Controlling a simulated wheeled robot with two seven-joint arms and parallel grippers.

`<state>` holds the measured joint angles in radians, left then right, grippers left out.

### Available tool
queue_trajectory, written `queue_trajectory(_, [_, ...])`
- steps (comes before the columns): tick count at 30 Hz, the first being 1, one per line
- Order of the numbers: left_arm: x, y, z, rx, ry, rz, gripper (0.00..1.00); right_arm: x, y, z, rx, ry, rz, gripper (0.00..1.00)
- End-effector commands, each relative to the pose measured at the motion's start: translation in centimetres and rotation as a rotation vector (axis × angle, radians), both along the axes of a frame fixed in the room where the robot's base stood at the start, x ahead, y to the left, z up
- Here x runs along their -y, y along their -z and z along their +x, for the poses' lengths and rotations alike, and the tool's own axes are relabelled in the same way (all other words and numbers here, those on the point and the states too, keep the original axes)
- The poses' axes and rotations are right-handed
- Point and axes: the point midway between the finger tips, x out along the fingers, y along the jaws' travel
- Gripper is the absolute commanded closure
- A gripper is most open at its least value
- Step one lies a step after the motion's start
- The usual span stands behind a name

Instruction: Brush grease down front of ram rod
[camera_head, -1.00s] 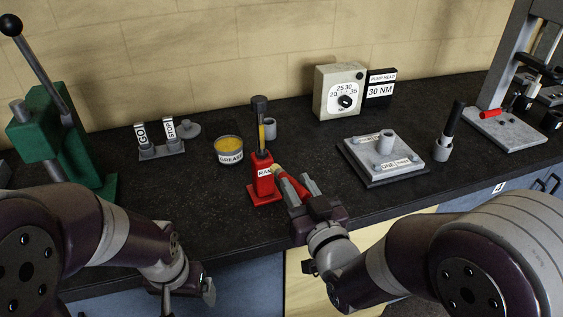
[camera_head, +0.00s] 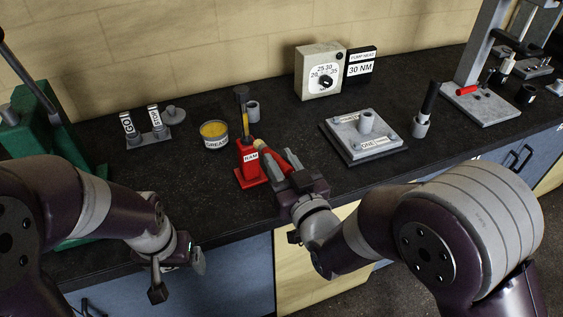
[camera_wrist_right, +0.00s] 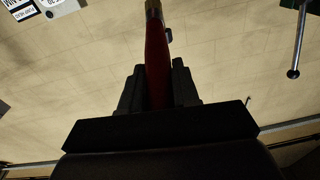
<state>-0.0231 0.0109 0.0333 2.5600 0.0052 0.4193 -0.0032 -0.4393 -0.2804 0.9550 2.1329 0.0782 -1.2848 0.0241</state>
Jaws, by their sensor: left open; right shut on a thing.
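The red ram (camera_head: 252,174), labelled RAM, stands upright on the bench with its grey rod rising to a dark top (camera_head: 241,92). A yellow stripe (camera_head: 245,125) runs down the rod's front. My right gripper (camera_head: 284,168) is shut on a red-handled brush (camera_head: 266,149), to the right of the ram. The brush's pale end points up-left, close to the rod's lower part; I cannot tell whether it touches. The right wrist view shows the red handle (camera_wrist_right: 157,60) between the fingers. My left gripper (camera_head: 178,275) is open and empty in front of the bench.
An open grease tin (camera_head: 216,142) stands left of the ram, and a grey cylinder (camera_head: 253,111) stands behind it. The GO/STOP stand (camera_head: 146,139) is at the left. A grey plate (camera_head: 365,142) and a dial box (camera_head: 318,75) are at the right.

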Motion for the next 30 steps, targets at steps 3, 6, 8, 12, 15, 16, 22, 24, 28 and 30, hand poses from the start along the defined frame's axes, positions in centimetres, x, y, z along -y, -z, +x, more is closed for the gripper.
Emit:
queue_trajectory(3, [0.0,0.7,0.0,0.0,0.0,0.0,0.12,-0.4,0.2,1.0,0.003,0.0,0.001,1.0])
queue_trajectory(6, [0.0,1.2,0.0,0.0,0.0,0.0,0.12,-0.9,0.3,2.2,0.003,0.0,0.001,1.0])
queue_trajectory(8, [0.0,1.5,0.0,0.0,0.0,0.0,0.12,-1.2,0.3,3.0,0.001,0.0,0.0,1.0])
queue_trajectory(12, [0.0,2.1,0.0,0.0,0.0,0.0,0.12,-1.9,0.3,4.6,0.002,0.0,0.001,1.0])
queue_trajectory(15, [0.0,2.4,0.0,0.0,0.0,0.0,0.12,-2.3,0.2,5.5,0.001,0.0,0.0,1.0])
queue_trajectory(16, [0.0,2.4,0.0,0.0,0.0,0.0,0.12,-2.3,0.2,5.8,0.001,0.0,0.0,1.0])
queue_trajectory(22, [0.0,2.6,0.0,0.0,0.0,0.0,0.12,-2.7,0.1,6.6,0.0,0.0,0.0,1.0])
queue_trajectory(24, [0.0,2.6,0.0,0.0,0.0,0.0,0.12,-2.7,0.1,6.7,0.0,0.0,0.0,1.0])
queue_trajectory(28, [0.0,2.6,0.0,0.0,0.0,0.0,0.12,-2.7,0.0,6.7,0.0,0.0,0.0,1.0])
queue_trajectory(30, [0.0,2.6,0.0,0.0,0.0,0.0,0.12,-2.7,0.0,6.7,0.0,0.0,0.0,1.0])
